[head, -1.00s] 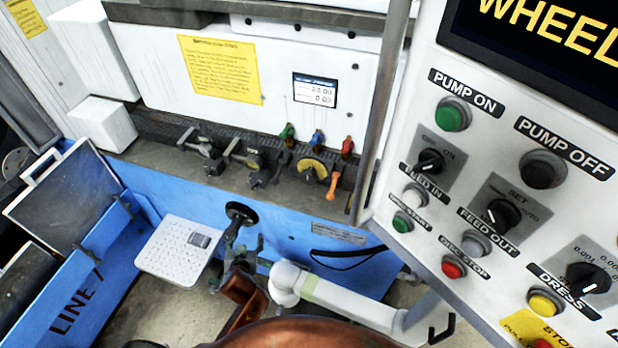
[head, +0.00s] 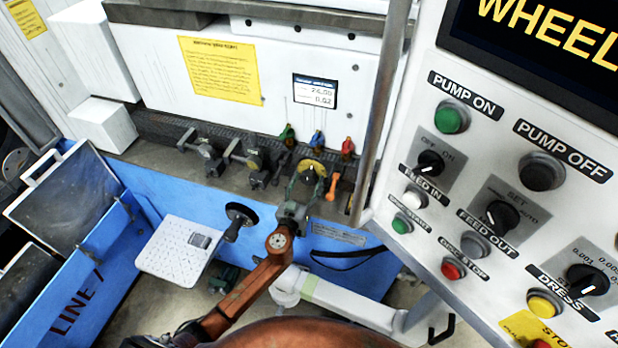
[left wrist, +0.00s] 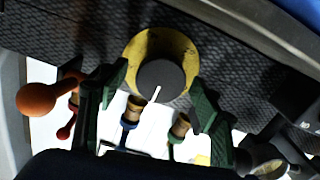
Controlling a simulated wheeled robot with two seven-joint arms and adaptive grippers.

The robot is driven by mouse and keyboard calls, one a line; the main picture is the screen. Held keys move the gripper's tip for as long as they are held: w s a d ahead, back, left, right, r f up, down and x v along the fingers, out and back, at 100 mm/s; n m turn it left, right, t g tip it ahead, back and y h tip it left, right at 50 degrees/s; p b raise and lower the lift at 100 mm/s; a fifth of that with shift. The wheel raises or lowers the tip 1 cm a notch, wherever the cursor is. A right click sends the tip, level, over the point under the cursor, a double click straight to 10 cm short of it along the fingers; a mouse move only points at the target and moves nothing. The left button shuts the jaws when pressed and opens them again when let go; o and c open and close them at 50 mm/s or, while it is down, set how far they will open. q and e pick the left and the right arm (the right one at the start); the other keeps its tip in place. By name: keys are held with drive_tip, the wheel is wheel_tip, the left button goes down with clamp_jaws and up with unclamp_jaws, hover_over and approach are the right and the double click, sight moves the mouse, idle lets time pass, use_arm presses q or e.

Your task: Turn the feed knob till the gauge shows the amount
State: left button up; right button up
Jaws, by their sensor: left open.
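The feed knob (left wrist: 161,81) is a dark round knob with a white pointer line on a yellow dial in the left wrist view. In the head view the yellow dial (head: 312,166) sits on the grey ledge, partly hidden by my gripper. My left gripper (left wrist: 157,90) is open, with its green fingers on either side of the knob; I cannot tell whether they touch it. It also shows in the head view (head: 304,188) at the dial. The gauge (head: 315,91) is a small screen with two rows of numbers, seemingly 24.00 and 0.02. My right gripper is not in view.
An orange-handled lever (head: 333,184) stands just right of the dial. Green, blue and red valves (head: 317,140) stand behind it. A button panel (head: 480,190) fills the right side. A black handwheel (head: 241,213) and a white tray (head: 170,262) are at the lower left.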

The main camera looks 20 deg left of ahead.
use_arm(q)
drive_tip(key=shift+w, duration=0.9)
drive_tip(key=shift+c, duration=0.2)
drive_tip(key=c, duration=1.1)
